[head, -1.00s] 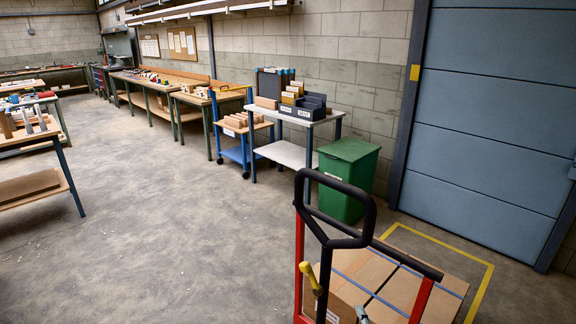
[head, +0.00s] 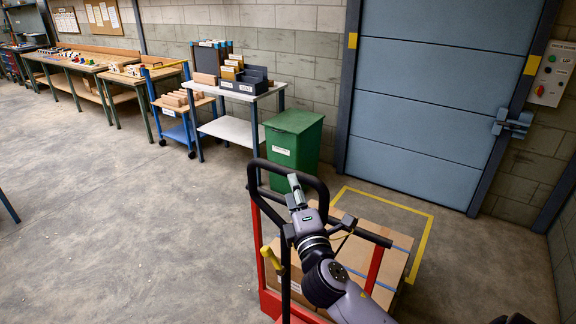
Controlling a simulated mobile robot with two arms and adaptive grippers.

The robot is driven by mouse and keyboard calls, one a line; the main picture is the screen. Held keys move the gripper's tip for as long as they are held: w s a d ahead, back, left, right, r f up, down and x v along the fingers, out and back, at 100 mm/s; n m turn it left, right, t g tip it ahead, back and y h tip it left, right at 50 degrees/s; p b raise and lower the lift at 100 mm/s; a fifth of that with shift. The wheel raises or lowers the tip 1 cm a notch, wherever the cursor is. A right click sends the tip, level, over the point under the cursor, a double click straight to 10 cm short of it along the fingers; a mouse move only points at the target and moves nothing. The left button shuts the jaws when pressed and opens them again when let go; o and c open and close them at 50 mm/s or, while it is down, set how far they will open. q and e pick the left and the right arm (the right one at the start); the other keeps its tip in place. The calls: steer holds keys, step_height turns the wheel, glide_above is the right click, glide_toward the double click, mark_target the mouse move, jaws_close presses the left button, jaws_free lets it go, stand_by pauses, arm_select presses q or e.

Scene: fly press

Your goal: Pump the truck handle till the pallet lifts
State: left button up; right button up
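The truck has a black loop handle (head: 254,178) on a dark post, and a red frame (head: 257,240) with a yellow lever (head: 270,258) low on the left. Cartons (head: 385,225) with blue straps sit behind the frame; the pallet under them is not clearly visible. My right arm comes in from the bottom right. Its gripper (head: 295,188) is at the handle loop, with its light grey fingers overlapping the loop's opening in the picture. I cannot tell whether the fingers touch or close on the bar. My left gripper is out of view.
A green bin (head: 293,142) stands behind the truck, beside a white-topped table (head: 233,88) and a blue trolley (head: 180,125). A yellow floor outline (head: 430,228) surrounds the load's far side. A blue shutter door (head: 435,75) is behind. Floor at left is clear.

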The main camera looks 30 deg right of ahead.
mark_target(288, 173)
steer(key=p+x, duration=0.1)
steer(key=x, duration=0.6)
steer(key=shift+w+p, duration=0.1)
steer(key=shift+p, duration=0.25)
steer(key=shift+c, duration=0.3)
jaws_close()
